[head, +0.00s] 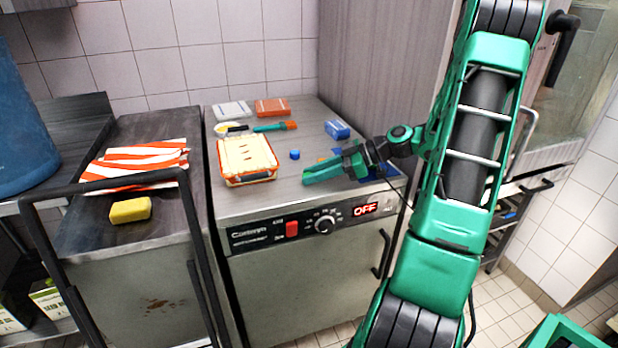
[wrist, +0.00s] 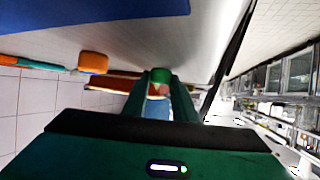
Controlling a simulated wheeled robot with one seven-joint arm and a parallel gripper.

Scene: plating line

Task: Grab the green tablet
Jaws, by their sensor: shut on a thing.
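My gripper (head: 318,172) reaches in from the right, low over the front part of the steel appliance top (head: 240,205). In the wrist view its two dark green fingers (wrist: 160,82) are closed on a small green piece at their tips, which I take to be the green tablet (wrist: 160,74). In the head view the tablet cannot be told apart from the green fingers. Whether it touches the top or is lifted is not clear.
A cream and orange box (head: 247,158) stands left of my gripper. A small blue piece (head: 294,154), a blue block (head: 337,129), a green-handled brush (head: 272,127) and a brown-red block (head: 272,107) lie around it. A yellow sponge (head: 130,210) lies on the left counter.

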